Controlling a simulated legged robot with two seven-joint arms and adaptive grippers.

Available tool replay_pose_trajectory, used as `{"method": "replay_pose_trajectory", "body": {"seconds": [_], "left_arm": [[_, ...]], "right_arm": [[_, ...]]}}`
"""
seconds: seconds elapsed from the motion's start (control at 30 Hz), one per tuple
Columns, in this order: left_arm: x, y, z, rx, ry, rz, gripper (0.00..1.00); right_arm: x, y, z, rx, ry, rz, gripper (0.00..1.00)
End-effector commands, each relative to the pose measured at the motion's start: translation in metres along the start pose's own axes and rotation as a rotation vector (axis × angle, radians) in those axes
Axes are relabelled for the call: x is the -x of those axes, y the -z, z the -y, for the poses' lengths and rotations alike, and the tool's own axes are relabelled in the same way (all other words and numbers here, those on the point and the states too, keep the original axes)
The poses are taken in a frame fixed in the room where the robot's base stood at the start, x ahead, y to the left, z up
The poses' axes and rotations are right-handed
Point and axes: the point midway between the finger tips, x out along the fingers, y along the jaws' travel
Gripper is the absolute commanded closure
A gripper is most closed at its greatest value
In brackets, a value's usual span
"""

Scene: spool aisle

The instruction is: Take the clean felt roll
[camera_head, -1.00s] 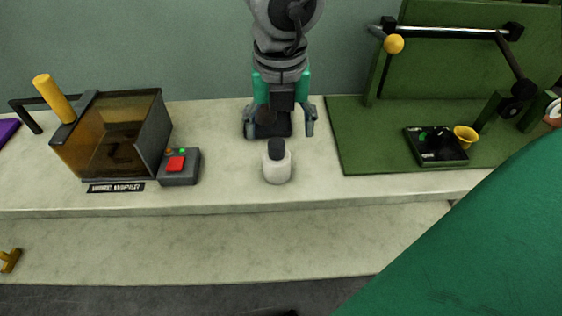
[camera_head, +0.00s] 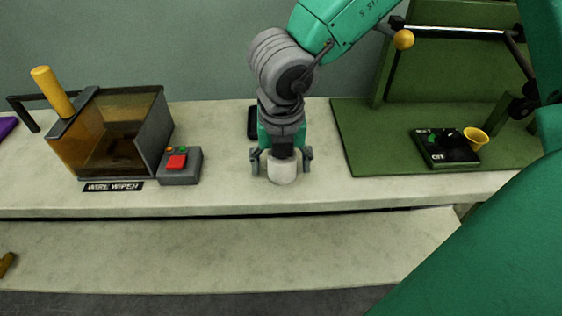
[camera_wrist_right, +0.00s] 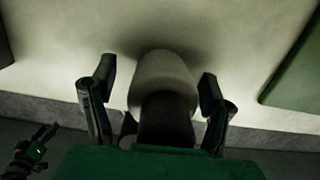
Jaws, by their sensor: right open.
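A short white roll (camera_head: 282,173), which looks like the felt roll, stands upright near the bench's front edge. My right gripper (camera_head: 281,160) has come down over it, open, with one finger on each side. In the right wrist view, the pale roll (camera_wrist_right: 163,78) with its dark top end (camera_wrist_right: 166,118) sits between the two fingers, with a gap on each side. The gripper hides the top of the roll in the head view. A dark jointed part with a green light shows at the lower left of the wrist view; it may be my left gripper, but its jaws are unclear.
A wire wiper box (camera_head: 122,130) with a yellow handle (camera_head: 53,91) stands left, beside a grey control box (camera_head: 180,166) with a red button. A dark object (camera_head: 252,122) lies behind the gripper. At right, a green board (camera_head: 380,150) holds a black tray (camera_head: 440,150) and yellow cup (camera_head: 476,138).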

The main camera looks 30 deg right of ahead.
Motion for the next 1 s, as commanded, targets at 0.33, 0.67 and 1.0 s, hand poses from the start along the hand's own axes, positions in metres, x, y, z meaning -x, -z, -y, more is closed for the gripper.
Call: {"method": "replay_pose_trajectory", "body": {"seconds": [0.33,0.67,1.0], "left_arm": [[0.0,0.0,0.0,0.0,0.0,0.0,0.5],[0.007,0.0,0.0,0.0,0.0,0.0,0.5],[0.029,0.002,0.0,0.0,0.0,0.0,0.5]], "right_arm": [[0.0,-0.001,0.001,-0.001,-0.001,-0.002,0.85],[0.017,-0.004,0.001,-0.002,-0.002,-0.001,0.85],[0.083,-0.012,0.001,-0.001,-0.004,0.0,0.85]]}}
